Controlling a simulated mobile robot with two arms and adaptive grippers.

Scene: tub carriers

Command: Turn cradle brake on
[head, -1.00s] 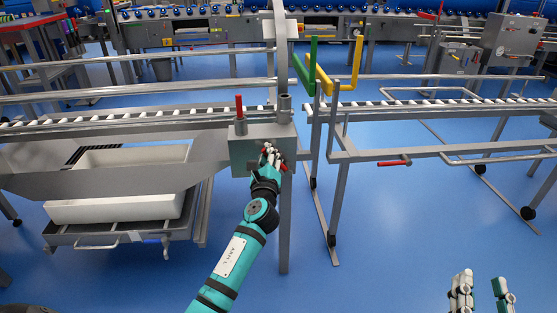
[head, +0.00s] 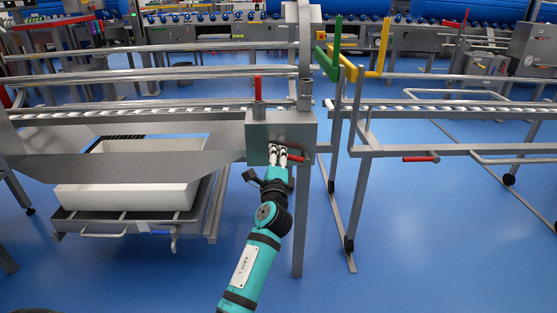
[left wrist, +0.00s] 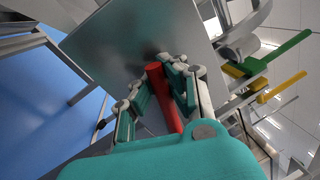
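A grey metal box (head: 281,130) on the left frame's post carries two red handles. One red handle (head: 257,88) stands upright on top. The front red handle (head: 296,158) sticks out to the right from behind my fingers. My left gripper (head: 278,154) is at the box front. In the left wrist view, the front red handle (left wrist: 162,95) lies between the two fingers of my left gripper (left wrist: 163,85). The fingers are close beside it; whether they press on it I cannot tell. My right gripper is out of view.
A white tub (head: 125,190) sits on a low rack at the left. Green (head: 322,62) and yellow (head: 384,45) bars rise right of the box. Another red handle (head: 420,159) is on the right frame. Blue floor in front is clear.

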